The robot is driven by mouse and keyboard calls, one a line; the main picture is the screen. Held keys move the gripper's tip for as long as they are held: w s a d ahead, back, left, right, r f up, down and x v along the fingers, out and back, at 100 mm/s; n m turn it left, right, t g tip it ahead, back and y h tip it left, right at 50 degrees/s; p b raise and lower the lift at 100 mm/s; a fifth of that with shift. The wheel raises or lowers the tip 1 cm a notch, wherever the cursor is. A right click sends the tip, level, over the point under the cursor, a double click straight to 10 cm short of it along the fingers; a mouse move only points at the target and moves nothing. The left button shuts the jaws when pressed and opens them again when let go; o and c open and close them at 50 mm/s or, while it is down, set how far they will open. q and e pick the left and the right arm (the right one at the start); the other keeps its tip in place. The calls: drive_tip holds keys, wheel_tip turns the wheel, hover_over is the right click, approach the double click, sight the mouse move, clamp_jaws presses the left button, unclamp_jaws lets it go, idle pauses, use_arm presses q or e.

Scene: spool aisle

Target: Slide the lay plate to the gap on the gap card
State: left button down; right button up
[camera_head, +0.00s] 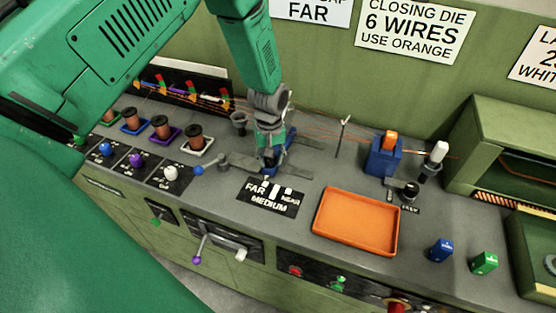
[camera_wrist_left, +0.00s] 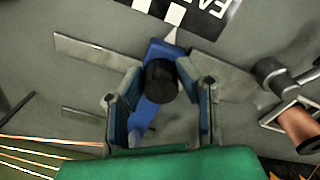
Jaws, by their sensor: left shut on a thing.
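The gap card (camera_head: 308,11) on the back wall reads FAR, with its upper line cut off by the frame's top. The blue lay plate (camera_head: 267,167) sits on its grey track at mid-bench, partly hidden under my left gripper (camera_head: 271,152). In the left wrist view the blue plate (camera_wrist_left: 146,118) carries a black knob (camera_wrist_left: 160,80), with the left gripper (camera_wrist_left: 160,97) shut around it. The plate's pale pointer (camera_wrist_left: 170,35) faces the black scale (camera_head: 267,197) marked FAR, MEDIUM and NEAR. It is close to the FAR side; the exact mark is unclear. My right gripper is out of view.
Copper spools (camera_head: 194,137) on coloured trays stand left of the track. An orange tray (camera_head: 357,222) lies to the right, below a blue holder (camera_head: 384,157). Thin wires run behind the plate towards the green cabinet (camera_head: 500,150). Levers (camera_head: 198,250) line the bench front.

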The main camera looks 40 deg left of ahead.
use_arm(q)
drive_tip(key=c, duration=1.4)
unclamp_jaws()
drive_tip(key=shift+w, duration=0.2)
drive_tip(key=shift+o, duration=1.1)
drive_tip(key=shift+d, duration=0.1)
drive_tip(key=shift+w+d, duration=0.1)
drive_tip(key=shift+r, duration=0.25)
wheel_tip(320, 180, up, 11)
drive_tip(key=shift+r, duration=0.15)
